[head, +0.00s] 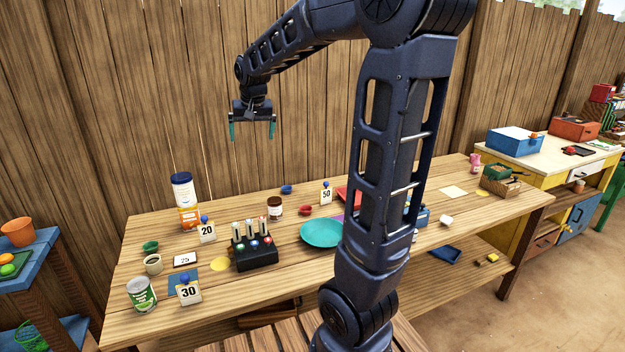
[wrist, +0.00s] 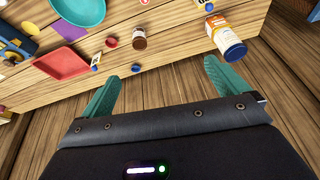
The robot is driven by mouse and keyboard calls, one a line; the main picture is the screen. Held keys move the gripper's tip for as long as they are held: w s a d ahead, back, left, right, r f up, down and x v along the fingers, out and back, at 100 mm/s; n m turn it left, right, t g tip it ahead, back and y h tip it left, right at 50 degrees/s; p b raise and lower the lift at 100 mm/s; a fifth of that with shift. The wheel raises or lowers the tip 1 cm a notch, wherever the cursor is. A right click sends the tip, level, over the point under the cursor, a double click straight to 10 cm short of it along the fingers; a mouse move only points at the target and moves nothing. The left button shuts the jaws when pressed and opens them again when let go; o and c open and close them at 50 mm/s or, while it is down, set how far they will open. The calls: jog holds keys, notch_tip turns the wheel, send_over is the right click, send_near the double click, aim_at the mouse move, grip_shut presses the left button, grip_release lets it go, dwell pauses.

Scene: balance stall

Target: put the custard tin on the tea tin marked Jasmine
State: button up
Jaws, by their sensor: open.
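A white cylindrical tin with blue bands (head: 182,186), which looks like the custard tin, stands upright on an orange and white container (head: 188,218) at the back left of the table. Both also show in the wrist view, the white and blue tin (wrist: 232,46) nearest the camera and the orange one (wrist: 214,20) beyond it. Their labels are too small to read, so I cannot tell whether the lower one is marked Jasmine. My gripper (head: 252,137) is open and empty, high above the table, to the right of the stack and apart from it. Its teal fingers (wrist: 160,82) frame bare wood.
A green-labelled can (head: 141,294) stands at the front left. A black holder (head: 256,258) with upright tubes, a brown jar (head: 275,206), a teal plate (head: 321,234) and several number cards share the table. The wooden fence (head: 120,110) rises behind. My arm hides part of the table's middle.

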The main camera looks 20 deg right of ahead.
jog(key=s+d+f, duration=0.1)
jog(key=s+d, duration=0.2)
jog(key=s, duration=0.6)
jog(key=s+d+f, duration=0.2)
jog(key=s, duration=0.7)
jog(key=s+d+f+n, duration=0.1)
jog(key=s+d+f, duration=0.1)
jog(key=s, duration=0.7)
jog(key=shift+s+d, duration=0.2)
jog(key=shift+d, duration=0.65)
